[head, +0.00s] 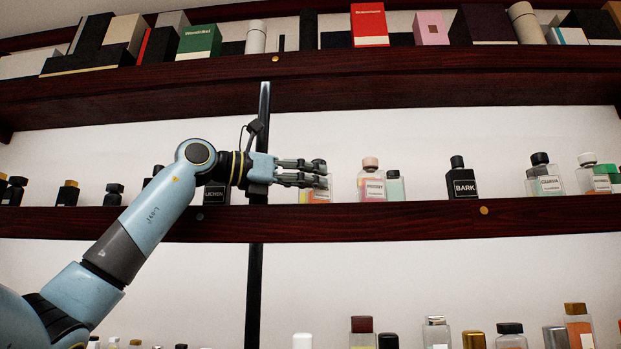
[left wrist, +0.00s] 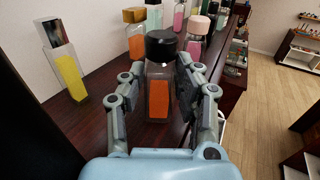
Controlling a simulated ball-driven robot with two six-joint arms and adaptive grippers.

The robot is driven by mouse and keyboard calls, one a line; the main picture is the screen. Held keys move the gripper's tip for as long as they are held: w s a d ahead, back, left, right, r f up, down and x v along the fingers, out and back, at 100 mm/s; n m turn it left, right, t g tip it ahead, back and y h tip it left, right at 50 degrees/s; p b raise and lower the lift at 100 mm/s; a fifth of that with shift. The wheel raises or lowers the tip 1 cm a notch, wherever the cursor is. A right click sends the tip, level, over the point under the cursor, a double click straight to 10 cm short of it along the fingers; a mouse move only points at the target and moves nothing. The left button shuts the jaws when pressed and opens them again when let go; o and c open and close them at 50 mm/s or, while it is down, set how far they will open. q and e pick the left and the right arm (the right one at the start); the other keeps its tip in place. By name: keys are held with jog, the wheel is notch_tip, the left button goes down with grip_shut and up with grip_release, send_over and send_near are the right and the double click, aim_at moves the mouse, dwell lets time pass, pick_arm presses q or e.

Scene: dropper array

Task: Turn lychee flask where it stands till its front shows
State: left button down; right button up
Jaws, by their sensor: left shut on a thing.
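My left gripper (head: 322,174) reaches in from the left at the middle shelf. In the left wrist view my left gripper (left wrist: 160,90) has its fingers on both sides of a clear flask with a black cap and orange contents (left wrist: 158,98), shut on it. I take this as the lychee flask, but no label or lettering shows on the side facing the wrist camera. It stands upright on the dark shelf. In the head view my fingers cover most of the flask (head: 316,195). My right gripper is not in view.
The dark red middle shelf (head: 380,219) bears other flasks close by: a pink-capped one (head: 371,188), a black BARK flask (head: 461,184) and a GUAVA flask (head: 545,184). In the left wrist view a yellow flask (left wrist: 68,78) stands to the left.

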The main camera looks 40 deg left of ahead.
pick_arm(q)
jog(key=c, duration=0.9)
grip_release()
jog(key=shift+a, duration=0.1)
jog(key=shift+s+a+f, duration=0.1)
jog(key=shift+s+a, duration=0.2)
jog(key=shift+s, duration=0.15)
jog(key=v, duration=0.3)
jog(key=shift+s+d, duration=0.1)
jog(key=shift+s, duration=0.3)
jog(key=shift+r+v, duration=0.25)
jog(key=shift+v, duration=1.05)
